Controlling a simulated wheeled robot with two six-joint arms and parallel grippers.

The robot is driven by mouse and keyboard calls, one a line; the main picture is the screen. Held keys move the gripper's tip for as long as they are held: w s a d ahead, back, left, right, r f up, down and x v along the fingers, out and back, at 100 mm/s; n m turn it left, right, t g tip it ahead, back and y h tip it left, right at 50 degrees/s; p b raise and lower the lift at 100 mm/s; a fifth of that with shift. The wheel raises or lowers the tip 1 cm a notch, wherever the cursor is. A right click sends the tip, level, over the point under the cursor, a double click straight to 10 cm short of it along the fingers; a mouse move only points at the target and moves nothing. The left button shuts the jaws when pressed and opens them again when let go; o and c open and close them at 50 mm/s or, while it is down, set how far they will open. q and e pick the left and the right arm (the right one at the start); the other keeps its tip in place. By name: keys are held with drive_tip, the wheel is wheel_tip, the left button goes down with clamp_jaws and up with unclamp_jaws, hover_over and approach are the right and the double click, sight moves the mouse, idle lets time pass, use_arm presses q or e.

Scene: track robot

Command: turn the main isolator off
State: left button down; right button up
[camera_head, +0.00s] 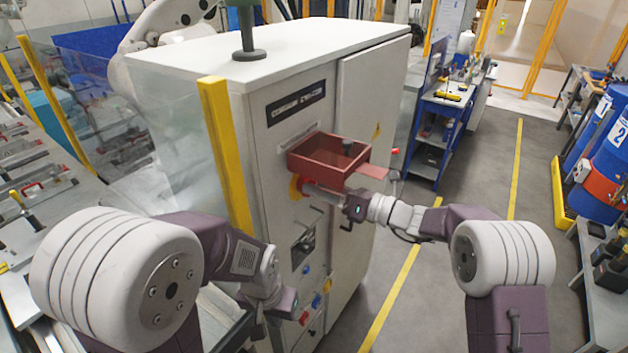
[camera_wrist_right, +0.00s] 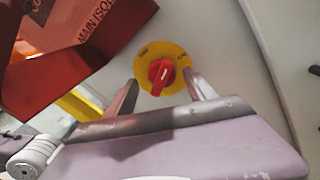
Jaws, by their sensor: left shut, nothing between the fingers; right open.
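The main isolator is a red rotary handle on a round yellow plate (camera_wrist_right: 162,75). It is on the front of the grey-white cabinet (camera_head: 365,100), and the yellow plate's edge shows in the head view (camera_head: 295,187). In the right wrist view the handle lies slightly tilted between my fingertips; the plate's marks are not legible. My right gripper (camera_head: 316,190) is open in front of it, one finger each side, and contact is not visible. My left gripper (camera_head: 289,304) is shut and empty, low by the cabinet's lower panel.
A red open box (camera_head: 328,158) lettered "MAIN ISO…" in the right wrist view (camera_wrist_right: 85,40) juts from the cabinet just above the isolator. Coloured buttons (camera_head: 316,300) sit on the lower panel. A yellow post (camera_head: 226,155) stands at the cabinet's left.

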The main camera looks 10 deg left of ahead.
drive_tip(key=shift+w+a+f, duration=0.1)
drive_tip(key=shift+w+a, duration=0.15)
drive_tip(key=shift+a, duration=0.25)
drive_tip(key=shift+w+a+f, duration=0.1)
drive_tip(key=shift+w+a, duration=0.15)
drive_tip(key=shift+a, duration=0.2)
drive_tip(key=shift+r, duration=0.1)
drive_tip(key=shift+s, duration=0.1)
